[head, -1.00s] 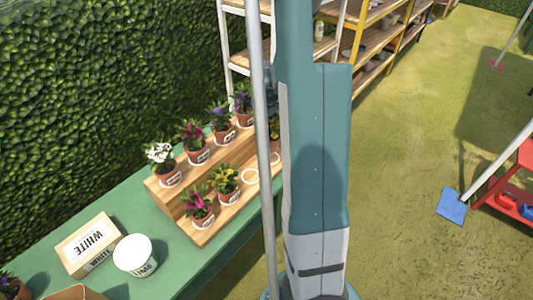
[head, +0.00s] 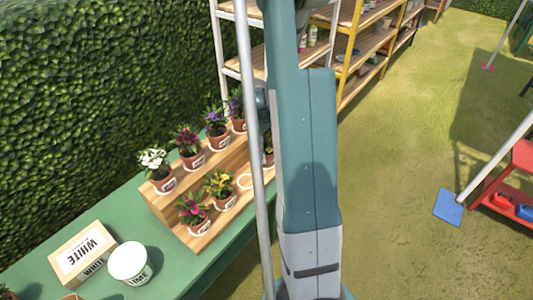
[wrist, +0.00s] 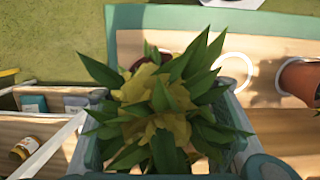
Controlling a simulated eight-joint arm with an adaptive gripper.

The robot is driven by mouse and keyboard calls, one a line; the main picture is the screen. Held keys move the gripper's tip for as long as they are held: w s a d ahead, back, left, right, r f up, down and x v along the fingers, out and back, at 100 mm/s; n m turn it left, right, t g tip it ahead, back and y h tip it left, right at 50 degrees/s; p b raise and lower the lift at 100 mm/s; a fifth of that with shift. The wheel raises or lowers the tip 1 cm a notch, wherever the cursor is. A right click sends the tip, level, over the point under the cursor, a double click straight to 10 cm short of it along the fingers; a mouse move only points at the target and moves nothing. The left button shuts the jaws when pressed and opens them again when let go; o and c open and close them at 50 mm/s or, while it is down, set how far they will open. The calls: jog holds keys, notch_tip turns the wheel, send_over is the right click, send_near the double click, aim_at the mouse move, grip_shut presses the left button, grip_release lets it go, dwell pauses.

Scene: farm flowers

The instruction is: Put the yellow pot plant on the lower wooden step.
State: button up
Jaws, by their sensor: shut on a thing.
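In the wrist view my gripper (wrist: 168,160) is shut on the yellow pot plant (wrist: 160,115); its leaves and yellow blooms hide its pot and most of the jaws. The plant is over the wooden step stand (wrist: 280,48), beside a bare white ring (wrist: 235,68). In the head view the two-step stand (head: 205,238) stands on a green table. Its lower step (head: 228,208) carries a magenta plant (head: 193,212), another yellow plant (head: 220,187) and an empty ring (head: 245,181). A partly hidden pot (head: 268,158) shows beside my arm; my gripper is hidden there.
Several potted plants line the upper step, including a white one (head: 155,165). A terracotta pot (wrist: 302,80) stands right of the ring in the wrist view. A box marked WHITE (head: 82,253) and a white tub (head: 130,263) stand on the green table (head: 190,278).

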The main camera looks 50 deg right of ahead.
jog(key=shift+f, duration=0.65)
jog(key=shift+f, duration=0.1)
jog(key=o, duration=1.1)
jog(key=r, duration=0.4)
jog(key=w+r+p, duration=0.1)
jog(key=r, duration=0.7)
jog(key=shift+w, duration=0.4)
jog(key=shift+a+r, duration=0.1)
jog(key=shift+r, duration=0.05)
